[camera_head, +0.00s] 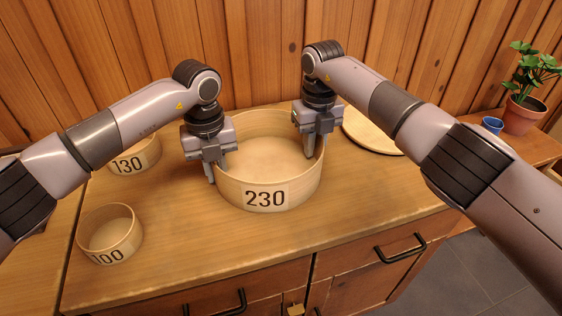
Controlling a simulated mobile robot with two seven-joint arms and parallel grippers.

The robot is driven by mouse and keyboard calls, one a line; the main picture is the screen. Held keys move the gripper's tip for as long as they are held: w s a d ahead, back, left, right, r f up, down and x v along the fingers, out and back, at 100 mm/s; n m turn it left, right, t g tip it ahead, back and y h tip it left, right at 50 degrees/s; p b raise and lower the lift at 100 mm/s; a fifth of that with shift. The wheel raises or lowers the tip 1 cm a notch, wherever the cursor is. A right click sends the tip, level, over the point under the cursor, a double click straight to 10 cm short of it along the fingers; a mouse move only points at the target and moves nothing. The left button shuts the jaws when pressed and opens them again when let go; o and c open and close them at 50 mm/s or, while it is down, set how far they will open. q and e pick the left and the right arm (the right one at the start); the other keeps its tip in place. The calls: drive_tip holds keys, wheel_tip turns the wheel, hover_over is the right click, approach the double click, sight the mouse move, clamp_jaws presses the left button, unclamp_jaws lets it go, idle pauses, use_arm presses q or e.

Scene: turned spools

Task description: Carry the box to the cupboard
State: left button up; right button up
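A round, open wooden box (264,197) marked 230 stands upright on a wooden worktop (200,247); it looks empty inside. My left gripper (214,174) points down at the box's left rim, with a finger visible outside the wall. My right gripper (311,148) points down at the right rim, with a finger showing against the inside of the wall. Whether either gripper is clamped on the rim cannot be made out. Below the worktop are wooden fronts (370,280) with dark handles; I cannot tell if this is the cupboard.
Smaller round boxes marked 100 (110,236) and 130 (134,159) stand at the left. A round wooden lid-like disc (372,136) lies behind my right arm. A blue cup (492,125) and a potted plant (522,113) stand at the far right. A plank wall (265,50) closes the back.

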use_arm(q)
drive_tip(key=shift+o, duration=0.8)
use_arm(e)
drive_tip(key=shift+o, duration=0.8)
use_arm(q)
drive_tip(key=shift+r, duration=0.1)
wheel_tip(320, 180, up, 11)
drive_tip(key=shift+r, duration=0.45)
use_arm(e)
drive_tip(key=shift+r, duration=0.2)
wheel_tip(320, 180, up, 12)
drive_tip(key=shift+f, duration=0.1)
